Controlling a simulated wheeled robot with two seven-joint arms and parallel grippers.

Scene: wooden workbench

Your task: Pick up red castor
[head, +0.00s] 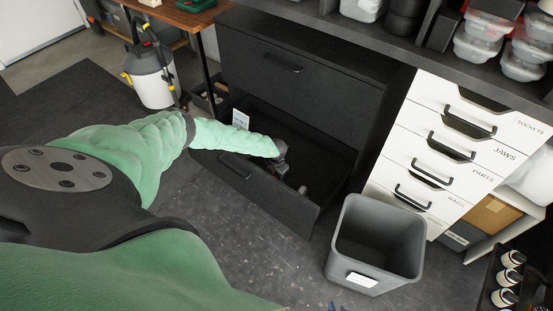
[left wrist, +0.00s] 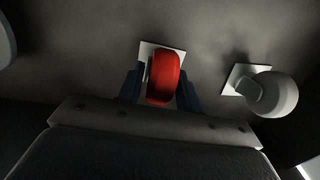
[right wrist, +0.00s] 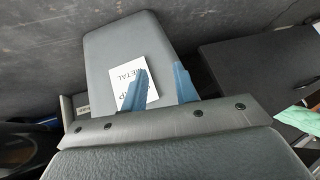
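The red castor (left wrist: 163,82), with a pale square plate, lies on the dark drawer floor in the left wrist view. My left gripper (left wrist: 160,84) is open, its blue fingers on either side of the castor; firm contact does not show. In the head view my left gripper (head: 280,152) reaches down into the open black drawer (head: 262,190), and the red castor cannot be made out there. My right gripper (right wrist: 160,82) is open and empty above the grey bin; it is not in the head view.
A pale castor (left wrist: 275,95) lies to the right of the red one. The drawer walls surround my left gripper. A grey bin (head: 378,240) stands on the floor beside the drawer, near a white drawer unit (head: 455,140). A white sprayer (head: 152,80) stands at the back left.

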